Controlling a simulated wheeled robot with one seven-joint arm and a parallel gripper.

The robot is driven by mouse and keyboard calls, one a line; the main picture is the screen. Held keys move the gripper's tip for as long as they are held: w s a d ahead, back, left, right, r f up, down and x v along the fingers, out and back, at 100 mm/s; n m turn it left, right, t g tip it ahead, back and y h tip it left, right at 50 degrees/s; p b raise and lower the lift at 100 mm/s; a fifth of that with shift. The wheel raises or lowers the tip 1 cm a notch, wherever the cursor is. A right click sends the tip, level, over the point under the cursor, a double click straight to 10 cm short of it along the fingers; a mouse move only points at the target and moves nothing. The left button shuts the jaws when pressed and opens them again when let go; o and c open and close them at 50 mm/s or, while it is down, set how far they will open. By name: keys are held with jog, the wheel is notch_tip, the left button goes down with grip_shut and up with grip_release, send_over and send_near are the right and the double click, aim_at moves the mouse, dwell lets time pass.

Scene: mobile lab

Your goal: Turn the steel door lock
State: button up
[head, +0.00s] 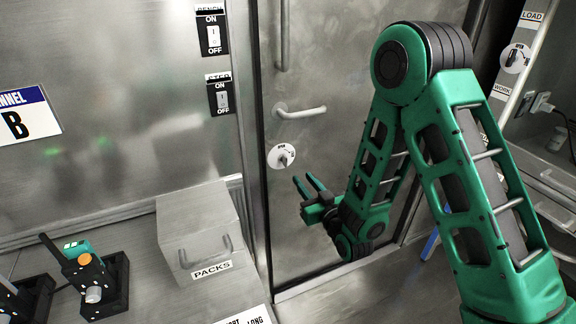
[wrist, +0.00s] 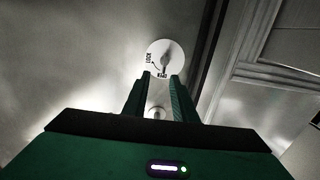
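The steel door lock is a small knob on a round white plate (head: 281,156), set in the steel door (head: 345,75) below the lever handle. In the wrist view, the lock plate (wrist: 158,52) is ahead of my fingertips, with the knob near its middle and dark lettering including "LOCK". My gripper (head: 304,180) is just below and right of the lock in the head view. Its two green fingers also show in the wrist view (wrist: 162,80), apart with nothing held between them. The knob appears just beyond the fingertips; I cannot tell the exact gap.
A lever handle (head: 300,112) sticks out above the lock, and a vertical bar handle (head: 284,35) is higher up. Left are ON/OFF switches (head: 219,94) and a PACKS box (head: 197,225). Another round dial (head: 515,58) is at the right.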

aim_at(284, 160)
jog(key=x, duration=1)
jog(key=shift+w+a, duration=0.15)
jog(key=shift+a, duration=0.4)
jog(key=shift+r, duration=0.1)
grip_shut()
